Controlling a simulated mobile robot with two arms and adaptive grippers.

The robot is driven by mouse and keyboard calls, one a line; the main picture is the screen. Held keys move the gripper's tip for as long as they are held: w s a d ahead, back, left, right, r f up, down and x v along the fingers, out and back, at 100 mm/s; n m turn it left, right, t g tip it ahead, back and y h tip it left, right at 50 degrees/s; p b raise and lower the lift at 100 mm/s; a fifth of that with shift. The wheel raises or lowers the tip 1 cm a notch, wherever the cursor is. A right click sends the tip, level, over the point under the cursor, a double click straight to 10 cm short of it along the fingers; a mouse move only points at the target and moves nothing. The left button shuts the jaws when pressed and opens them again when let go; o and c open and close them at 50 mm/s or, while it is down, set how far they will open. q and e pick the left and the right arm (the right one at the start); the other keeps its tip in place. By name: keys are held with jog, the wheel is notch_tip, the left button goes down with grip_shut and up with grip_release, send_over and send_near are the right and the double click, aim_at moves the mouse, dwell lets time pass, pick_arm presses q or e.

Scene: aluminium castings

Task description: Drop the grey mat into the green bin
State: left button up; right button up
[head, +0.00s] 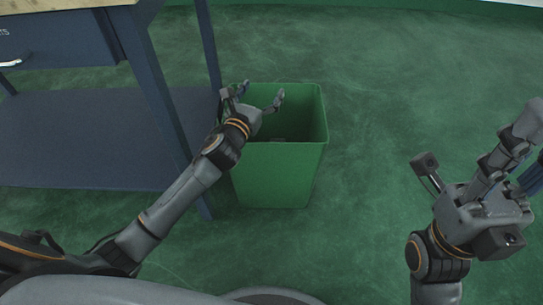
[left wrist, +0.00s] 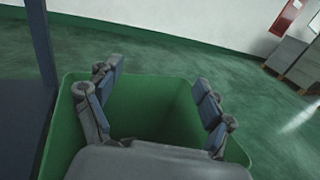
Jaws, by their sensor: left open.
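The green bin (head: 275,178) stands upright on the floor in the middle of the head view; its rim also shows in the left wrist view (left wrist: 62,130). My left gripper (head: 262,92) is over the bin's opening, with its fingers spread apart and nothing between them. The left wrist view shows the same open fingers (left wrist: 157,75) above the bin. A small greyish patch shows inside the bin in the head view, but I cannot tell whether it is the grey mat. No mat is clearly visible elsewhere. My right gripper (head: 525,145) is at the right edge, partly cut off.
A dark blue workbench (head: 160,95) with a drawer and a lower shelf (head: 90,140) stands left of the bin, its legs close to it. Green floor (head: 400,80) is open behind and right of the bin. The left wrist view shows grey boxes (left wrist: 290,55) by the wall.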

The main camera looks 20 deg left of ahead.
pick_arm(q)
jog(key=s, duration=0.7)
jog(key=shift+s+a, duration=0.15)
jog(key=shift+a, duration=0.2)
